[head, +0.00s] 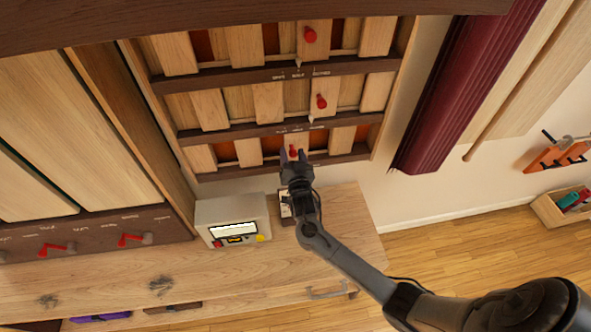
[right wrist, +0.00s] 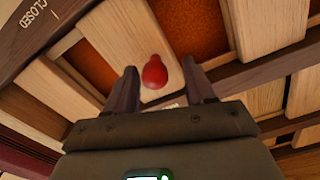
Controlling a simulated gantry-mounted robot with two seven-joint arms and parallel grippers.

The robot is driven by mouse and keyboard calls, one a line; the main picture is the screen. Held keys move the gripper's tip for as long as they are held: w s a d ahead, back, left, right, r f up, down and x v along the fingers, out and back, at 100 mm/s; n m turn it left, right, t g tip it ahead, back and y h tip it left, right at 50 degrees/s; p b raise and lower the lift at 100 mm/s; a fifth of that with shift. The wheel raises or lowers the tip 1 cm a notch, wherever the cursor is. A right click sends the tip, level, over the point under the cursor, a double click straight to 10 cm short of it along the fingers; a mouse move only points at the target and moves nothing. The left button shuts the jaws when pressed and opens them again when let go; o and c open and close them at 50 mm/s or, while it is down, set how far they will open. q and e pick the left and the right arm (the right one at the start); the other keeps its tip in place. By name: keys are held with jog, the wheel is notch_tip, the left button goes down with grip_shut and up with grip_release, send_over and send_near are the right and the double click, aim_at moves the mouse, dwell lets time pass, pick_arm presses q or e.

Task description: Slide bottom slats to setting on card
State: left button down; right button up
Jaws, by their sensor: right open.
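The bottom row of pale wooden slats (head: 201,159) sits in the dark wooden frame, with orange-brown gaps between slats. Its red knob (head: 293,150) is on a slat near the middle of that row. My right gripper (head: 292,156) is at this knob, with its fingers open. In the right wrist view, the red knob (right wrist: 154,72) shows between the two spread fingers, with space on both sides. A small card-like item (head: 285,205) stands on the bench, mostly hidden behind my right arm, so its marking is unreadable. My left gripper is not in view.
Two higher slat rows have red knobs (head: 310,35) (head: 321,101); dark rails with white lettering (head: 280,74) separate the rows. A grey box with a screen (head: 232,213) stands on the wooden bench (head: 350,215). A maroon curtain (head: 440,100) hangs at the right.

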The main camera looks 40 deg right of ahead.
jog(key=b+v, duration=0.1)
jog(key=v, duration=0.8)
jog(key=shift+s+b, duration=0.25)
jog(key=shift+b, duration=0.1)
jog(key=shift+a, duration=0.15)
jog(key=s+a+n+g+y+p, duration=0.3)
jog(key=s+a+n+g+y, duration=0.2)
jog(key=s, duration=0.8)
jog(key=s+a+n+g+y+p, duration=0.4)
jog(key=s+a+n+g, duration=0.2)
jog(key=s, duration=0.7)
jog(key=a+n, duration=0.1)
jog(key=a, duration=0.1)
jog(key=shift+a+r+g+y, duration=0.3)
jog(key=shift+r+y, duration=0.1)
